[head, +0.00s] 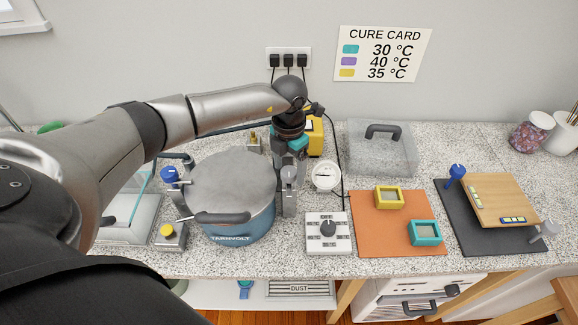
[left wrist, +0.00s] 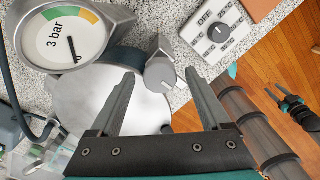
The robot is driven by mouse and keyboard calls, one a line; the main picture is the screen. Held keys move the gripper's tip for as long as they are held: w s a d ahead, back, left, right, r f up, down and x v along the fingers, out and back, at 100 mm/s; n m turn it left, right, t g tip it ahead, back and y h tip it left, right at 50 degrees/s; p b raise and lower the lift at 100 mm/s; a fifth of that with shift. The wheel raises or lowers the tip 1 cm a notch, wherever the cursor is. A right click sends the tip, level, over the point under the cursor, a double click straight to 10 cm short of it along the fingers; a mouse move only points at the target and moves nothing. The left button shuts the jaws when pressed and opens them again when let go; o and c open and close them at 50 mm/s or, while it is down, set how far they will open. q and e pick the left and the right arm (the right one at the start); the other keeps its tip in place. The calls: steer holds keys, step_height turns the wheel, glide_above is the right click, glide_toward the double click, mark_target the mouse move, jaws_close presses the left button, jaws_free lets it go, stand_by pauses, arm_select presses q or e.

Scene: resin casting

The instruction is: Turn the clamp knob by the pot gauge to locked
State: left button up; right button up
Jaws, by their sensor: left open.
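The grey clamp knob (head: 289,174) stands at the right side of the pot (head: 240,222), close to the round pot gauge (head: 326,175). In the left wrist view the knob (left wrist: 160,75) shows beside the gauge (left wrist: 72,38), which reads "3 bar". My left gripper (head: 288,162) is over the knob. Its open fingers (left wrist: 160,73) show on either side of the knob with gaps. I cannot tell whether the tips are level with it. My right gripper (left wrist: 277,91) seems to be the small dark one over the wood floor; its jaw state is unclear.
A dial box (head: 328,233) stands right of the pot, beside an orange mat (head: 400,240) with a yellow frame (head: 389,197) and a teal frame (head: 424,233). A blue knob (head: 168,174) is at the pot's left. A clear cover (head: 380,150) stands behind.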

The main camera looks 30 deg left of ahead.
arm_select(q)
steer(key=shift+f, duration=0.1)
jaws_close()
stand_by(0.7)
